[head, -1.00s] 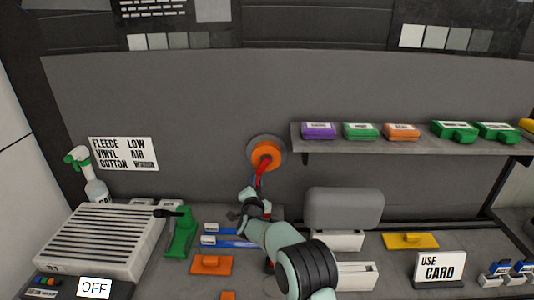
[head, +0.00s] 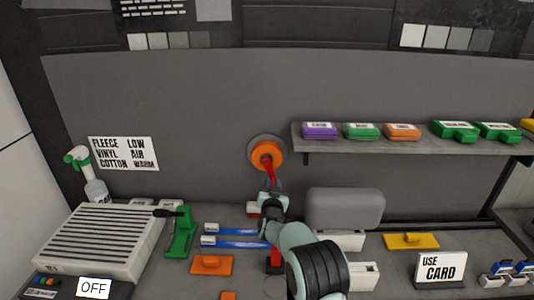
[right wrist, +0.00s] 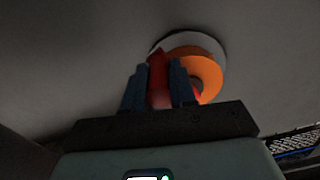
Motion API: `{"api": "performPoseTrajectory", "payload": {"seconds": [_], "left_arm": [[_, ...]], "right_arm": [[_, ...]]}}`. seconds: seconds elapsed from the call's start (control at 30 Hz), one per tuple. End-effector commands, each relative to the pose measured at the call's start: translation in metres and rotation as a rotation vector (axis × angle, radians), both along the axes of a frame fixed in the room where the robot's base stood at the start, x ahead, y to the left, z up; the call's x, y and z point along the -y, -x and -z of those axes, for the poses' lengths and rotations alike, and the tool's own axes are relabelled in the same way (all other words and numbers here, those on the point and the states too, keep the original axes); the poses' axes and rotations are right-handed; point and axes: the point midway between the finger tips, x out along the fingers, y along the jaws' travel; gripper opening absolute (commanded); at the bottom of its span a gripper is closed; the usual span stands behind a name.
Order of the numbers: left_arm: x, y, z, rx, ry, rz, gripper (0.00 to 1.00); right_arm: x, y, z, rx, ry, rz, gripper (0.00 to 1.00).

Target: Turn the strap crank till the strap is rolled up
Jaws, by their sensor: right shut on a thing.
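The strap crank (head: 266,154) is an orange disc on a grey round mount on the back wall, with a red arm (head: 270,170) pointing down and slightly right. It also shows in the right wrist view as the orange disc (right wrist: 203,72) with the red part (right wrist: 157,72). My right gripper (head: 272,185) is at the lower end of the red arm. In the right wrist view its blue fingers (right wrist: 159,88) are shut on the red crank handle, one on each side. I cannot make out the strap for sure. My left gripper is not in view.
A shelf (head: 420,149) with coloured boxes juts out right of the crank. Below stand a grey padded block (head: 345,208), blue-striped tools (head: 235,231), a green holder (head: 181,240) and a ribbed grey unit (head: 100,240).

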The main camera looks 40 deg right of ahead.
Motion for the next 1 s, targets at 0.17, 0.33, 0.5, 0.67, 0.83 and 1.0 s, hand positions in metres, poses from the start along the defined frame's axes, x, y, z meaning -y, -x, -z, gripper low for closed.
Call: {"api": "performPoseTrajectory", "payload": {"seconds": [0.17, 0.33, 0.5, 0.67, 0.83, 1.0], "left_arm": [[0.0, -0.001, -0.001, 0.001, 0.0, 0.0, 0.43], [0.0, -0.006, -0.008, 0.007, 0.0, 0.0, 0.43], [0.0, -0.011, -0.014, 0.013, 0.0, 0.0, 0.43], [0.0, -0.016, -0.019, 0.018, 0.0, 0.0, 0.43], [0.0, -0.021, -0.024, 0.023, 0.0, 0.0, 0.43], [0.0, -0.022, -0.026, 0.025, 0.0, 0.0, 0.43]], "right_arm": [[0.001, 0.001, 0.002, -0.016, 0.007, 0.002, 0.13], [0.008, 0.007, -0.007, -0.091, 0.097, 0.002, 0.13], [0.016, 0.014, -0.018, -0.181, 0.206, 0.003, 0.13], [0.024, 0.019, -0.028, -0.263, 0.309, 0.004, 0.13], [0.03, 0.025, -0.037, -0.347, 0.413, 0.004, 0.13], [0.034, 0.029, -0.039, -0.393, 0.464, 0.005, 0.13]]}}
